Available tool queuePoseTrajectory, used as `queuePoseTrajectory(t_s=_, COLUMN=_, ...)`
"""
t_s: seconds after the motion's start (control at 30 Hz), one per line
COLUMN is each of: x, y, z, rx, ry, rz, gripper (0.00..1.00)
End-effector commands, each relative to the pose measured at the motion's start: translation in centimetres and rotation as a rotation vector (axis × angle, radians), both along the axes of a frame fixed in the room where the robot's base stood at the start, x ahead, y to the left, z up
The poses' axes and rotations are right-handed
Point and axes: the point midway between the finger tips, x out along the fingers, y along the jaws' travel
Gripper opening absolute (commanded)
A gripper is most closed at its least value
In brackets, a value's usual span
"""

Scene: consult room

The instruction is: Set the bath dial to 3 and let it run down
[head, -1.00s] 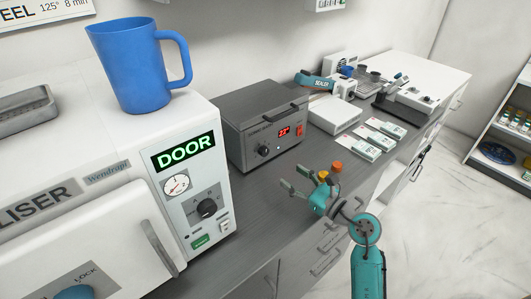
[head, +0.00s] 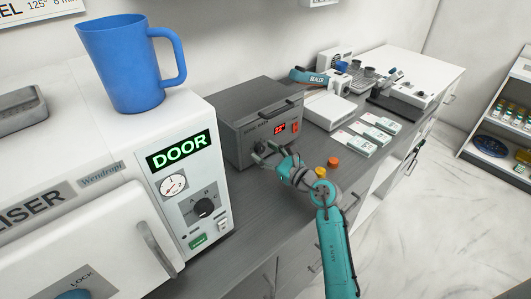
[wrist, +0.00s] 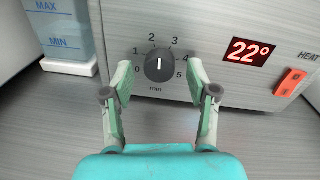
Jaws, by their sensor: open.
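The grey bath box (head: 244,118) stands on the counter, with a red display (wrist: 248,51) reading 22°. In the wrist view its round dark dial (wrist: 159,66) has marks 0 to 5 and "min" below. The dial's white line stands upright, between the 2 and the 3. My gripper (wrist: 160,76) is open, one finger at each side of the dial, with visible gaps and no clear contact. In the head view my gripper (head: 267,152) is at the bath's front and covers most of the dial.
An orange HEAT switch (wrist: 291,82) is right of the display. A clear container with MAX and MIN marks (wrist: 62,32) is at left. The white steriliser (head: 185,150) with a blue jug (head: 122,65) stands left. Orange and yellow caps (head: 333,161) are near my arm.

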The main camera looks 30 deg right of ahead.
Motion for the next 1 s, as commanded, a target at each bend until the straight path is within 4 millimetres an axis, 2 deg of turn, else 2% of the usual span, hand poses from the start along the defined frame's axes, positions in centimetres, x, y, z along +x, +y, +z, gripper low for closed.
queuePoseTrajectory(t_s=0.27, x=0.20, y=0.07, z=-0.02, rx=0.000, ry=0.000, rz=0.000, gripper=0.59)
queuePoseTrajectory(t_s=0.3, x=0.19, y=0.06, z=-0.02, rx=0.000, ry=0.000, rz=0.000, gripper=0.56)
queuePoseTrajectory(t_s=0.53, x=0.18, y=0.05, z=-0.01, rx=0.000, ry=0.000, rz=0.000, gripper=0.00)
queuePoseTrajectory(t_s=1.0, x=0.17, y=0.05, z=-0.01, rx=0.000, ry=0.000, rz=0.000, gripper=0.00)
